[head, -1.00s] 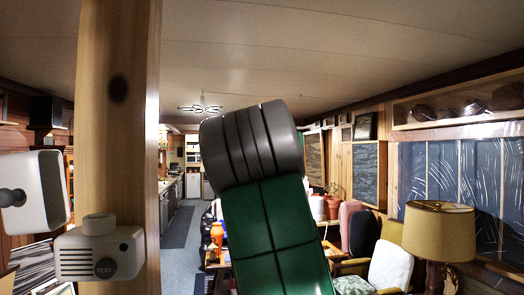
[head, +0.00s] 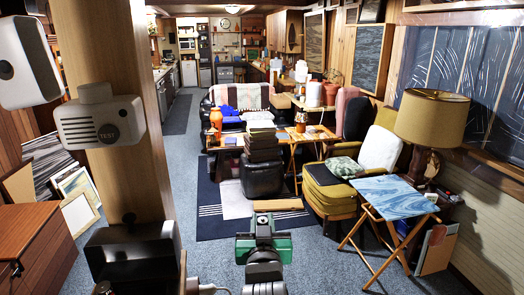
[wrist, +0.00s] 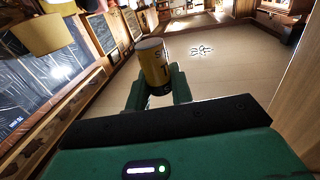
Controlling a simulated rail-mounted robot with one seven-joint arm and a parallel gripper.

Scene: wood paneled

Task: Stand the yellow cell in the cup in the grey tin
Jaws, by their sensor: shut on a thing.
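My gripper (wrist: 157,80) shows in the wrist view with its green fingers closed on the yellow cell (wrist: 153,62). The cell is a short cylinder, yellow with dark lettering and a dark lower end. It stands out from between the fingers, with the ceiling behind it. In the head view a green and black part of my arm shows at the bottom centre; the cell cannot be made out there. I cannot make out the grey tin or its cup in either view.
A wooden post (head: 119,150) with a white TEST box (head: 100,121) stands at left. A blue-topped folding table (head: 394,197) and a yellow-shaded lamp (head: 431,118) stand at right. A black box with stacked books (head: 262,145) stands mid-room. Carpet around my arm is partly clear.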

